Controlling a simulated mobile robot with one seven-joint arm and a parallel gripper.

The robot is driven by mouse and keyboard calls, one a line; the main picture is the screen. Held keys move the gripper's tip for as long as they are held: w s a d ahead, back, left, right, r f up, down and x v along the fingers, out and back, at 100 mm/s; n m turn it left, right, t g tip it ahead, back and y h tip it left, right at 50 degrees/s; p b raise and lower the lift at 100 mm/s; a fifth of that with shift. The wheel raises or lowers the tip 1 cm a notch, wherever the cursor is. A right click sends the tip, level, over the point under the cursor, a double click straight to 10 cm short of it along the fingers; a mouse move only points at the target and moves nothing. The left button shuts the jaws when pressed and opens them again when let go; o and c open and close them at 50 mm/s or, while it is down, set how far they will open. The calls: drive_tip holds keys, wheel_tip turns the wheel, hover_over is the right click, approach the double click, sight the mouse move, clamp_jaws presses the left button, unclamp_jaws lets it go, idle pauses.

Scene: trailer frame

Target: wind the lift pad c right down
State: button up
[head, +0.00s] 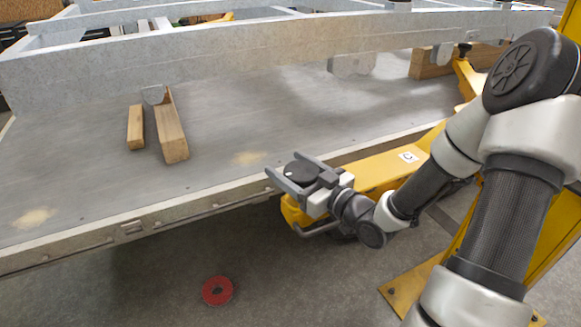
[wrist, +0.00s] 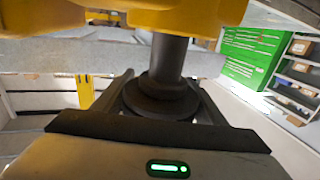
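Lift pad c (head: 301,173) is a dark round disc at the end of the yellow lift arm (head: 375,172), which bears a white label marked C (head: 408,157). My gripper (head: 290,170) is around the pad, one finger on each side, and looks closed against its rim. In the wrist view the pad's disc (wrist: 160,100) sits between the fingers of my gripper (wrist: 163,88). A dark screw shaft (wrist: 169,55) with a bare length showing joins the disc to the yellow arm end (wrist: 190,17). The fingers' exact contact is partly hidden.
A grey trailer frame (head: 200,48) stands above a metal deck (head: 240,115), whose edge rail runs just behind the pad. Wooden blocks (head: 171,135) lie on the deck. A red disc (head: 217,290) lies on the open floor in front. A yellow post foot (head: 412,290) stands near my arm.

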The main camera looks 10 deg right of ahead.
drive_tip(key=shift+c, duration=0.8)
drive_tip(key=shift+m+t+h, duration=0.3)
drive_tip(key=shift+m+h, duration=0.1)
drive_tip(key=shift+h, duration=0.2)
